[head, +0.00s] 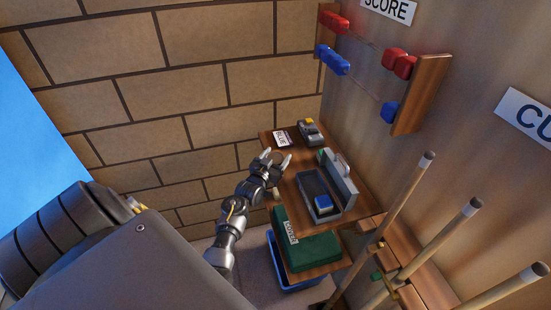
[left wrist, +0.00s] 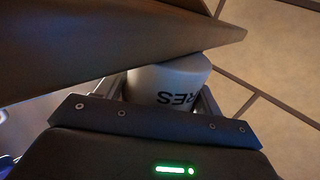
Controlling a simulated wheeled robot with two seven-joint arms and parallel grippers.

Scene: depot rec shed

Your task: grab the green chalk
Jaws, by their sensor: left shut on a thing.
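My left gripper (head: 276,157) is at the left edge of the upper wooden shelf. In the left wrist view it is shut on a white cylinder (left wrist: 168,82) with dark letters reading "RES", upside down, close beside a board edge. The head view does not show this cylinder clearly. A small green piece (head: 377,275) shows by the cue rack, and a bit of green (head: 321,157) shows behind the open case; I cannot tell whether either is the green chalk. My right gripper is not in view.
The upper shelf (head: 284,170) holds an open grey case (head: 343,185) with a blue block (head: 323,203), a white card (head: 282,139) and a grey item (head: 311,132). A green box (head: 308,251) sits below, above a blue bin (head: 272,262). Cues (head: 395,205) stand at right.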

